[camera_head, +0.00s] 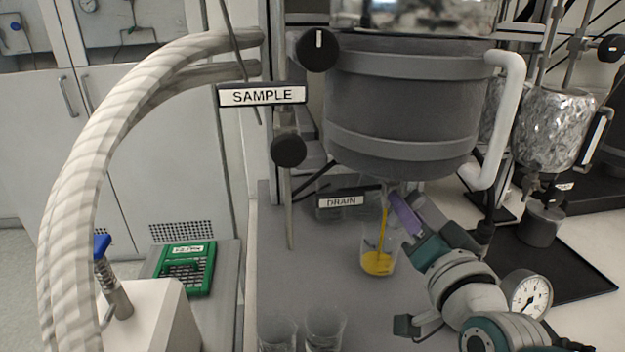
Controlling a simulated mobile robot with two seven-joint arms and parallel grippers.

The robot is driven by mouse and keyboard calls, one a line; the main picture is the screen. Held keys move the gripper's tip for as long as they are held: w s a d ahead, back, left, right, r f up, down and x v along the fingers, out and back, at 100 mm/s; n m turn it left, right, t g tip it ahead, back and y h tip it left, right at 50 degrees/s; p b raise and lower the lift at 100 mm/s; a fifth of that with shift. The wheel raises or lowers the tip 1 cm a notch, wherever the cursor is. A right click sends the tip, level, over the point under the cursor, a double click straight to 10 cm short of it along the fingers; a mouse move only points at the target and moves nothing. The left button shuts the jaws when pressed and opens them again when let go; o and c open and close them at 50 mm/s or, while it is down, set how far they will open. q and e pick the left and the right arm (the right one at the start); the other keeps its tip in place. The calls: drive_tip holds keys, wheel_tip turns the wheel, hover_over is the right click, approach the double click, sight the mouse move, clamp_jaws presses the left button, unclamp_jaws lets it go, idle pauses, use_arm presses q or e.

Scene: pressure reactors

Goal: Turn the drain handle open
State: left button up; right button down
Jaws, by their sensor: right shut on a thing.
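My right gripper (416,236) reaches up from the lower right, under the large grey reactor vessel (400,110). It is shut on the purple drain handle (403,213), beneath the vessel's bottom outlet. The handle slants down to the right; the jaws cover its lower part. A yellow stream (383,230) runs down beside the handle into a clear beaker (366,250), where yellow liquid (377,263) lies at the bottom. The "DRAIN" label (341,201) is left of the outlet. My left gripper is not in view.
Two empty glasses (325,328) stand at the bench's front. A pressure gauge (527,295) is close to my right arm. A "SAMPLE" label (262,95), black knobs (288,150) and a thick ribbed hose (75,200) are at left. A second reactor (545,130) stands at right.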

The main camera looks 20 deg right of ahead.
drive_tip(key=n, duration=0.4)
drive_tip(key=shift+n, duration=1.8)
drive_tip(key=c, duration=0.9)
unclamp_jaws()
drive_tip(key=shift+o, duration=0.2)
drive_tip(key=v, duration=1)
drive_tip(key=shift+p, duration=0.45)
